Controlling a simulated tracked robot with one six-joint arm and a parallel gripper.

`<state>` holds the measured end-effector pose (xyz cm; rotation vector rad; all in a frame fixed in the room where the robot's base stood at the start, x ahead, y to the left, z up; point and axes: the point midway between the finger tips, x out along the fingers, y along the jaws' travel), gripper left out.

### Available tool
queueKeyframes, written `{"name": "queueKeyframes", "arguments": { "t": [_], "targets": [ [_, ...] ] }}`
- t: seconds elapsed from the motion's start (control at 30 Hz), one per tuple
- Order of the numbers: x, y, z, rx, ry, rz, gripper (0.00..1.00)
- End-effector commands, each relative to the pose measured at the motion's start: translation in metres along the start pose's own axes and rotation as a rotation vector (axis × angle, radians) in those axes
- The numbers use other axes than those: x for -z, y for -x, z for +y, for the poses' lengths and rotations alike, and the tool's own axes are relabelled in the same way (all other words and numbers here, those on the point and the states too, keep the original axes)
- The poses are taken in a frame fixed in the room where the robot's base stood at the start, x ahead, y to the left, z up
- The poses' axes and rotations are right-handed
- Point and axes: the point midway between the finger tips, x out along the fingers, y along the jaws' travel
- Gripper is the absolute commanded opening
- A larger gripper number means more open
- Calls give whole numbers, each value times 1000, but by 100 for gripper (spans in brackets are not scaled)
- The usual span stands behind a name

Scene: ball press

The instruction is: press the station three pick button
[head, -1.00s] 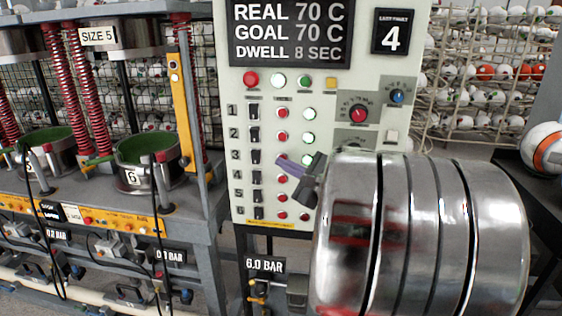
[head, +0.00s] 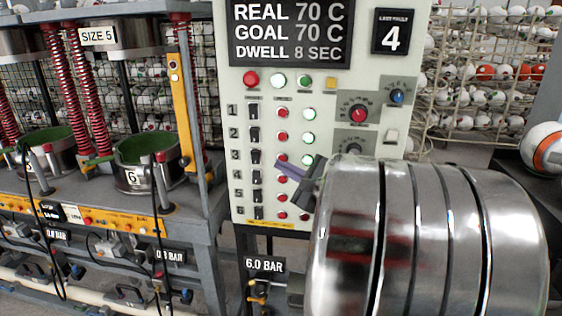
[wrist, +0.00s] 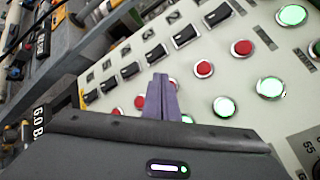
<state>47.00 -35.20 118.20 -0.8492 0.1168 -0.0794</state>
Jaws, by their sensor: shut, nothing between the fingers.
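The pale control panel (head: 370,185) has numbered rows, each with a black switch, a red button and a green-lit button. The row three switch (head: 254,156) is clear of my gripper. The row three red button (head: 282,157) is just above my fingertips; it is partly covered by them in the wrist view (wrist: 174,83). The row three green-lit button (head: 307,160) is to their right. The column labels are too small to read, so I cannot tell which is pick. My gripper (head: 280,165) is shut and empty, its purple fingers together. Contact with the panel cannot be told.
Row two's red button (wrist: 204,69) and green-lit button (wrist: 224,106) lie close to my fingers. My arm hides the panel's lower right. A press bench (head: 190,225) with a yellow post (head: 182,110) stands left of the panel. Ball racks (head: 480,70) are behind.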

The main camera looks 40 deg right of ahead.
Motion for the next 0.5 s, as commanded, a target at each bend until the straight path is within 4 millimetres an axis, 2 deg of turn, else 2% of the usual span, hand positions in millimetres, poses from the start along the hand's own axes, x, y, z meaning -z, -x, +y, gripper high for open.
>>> {"name": "queueKeyframes", "arguments": {
  "t": [0.5],
  "targets": [
    [-14,19,14,0,0,-1,0]
  ]
}}
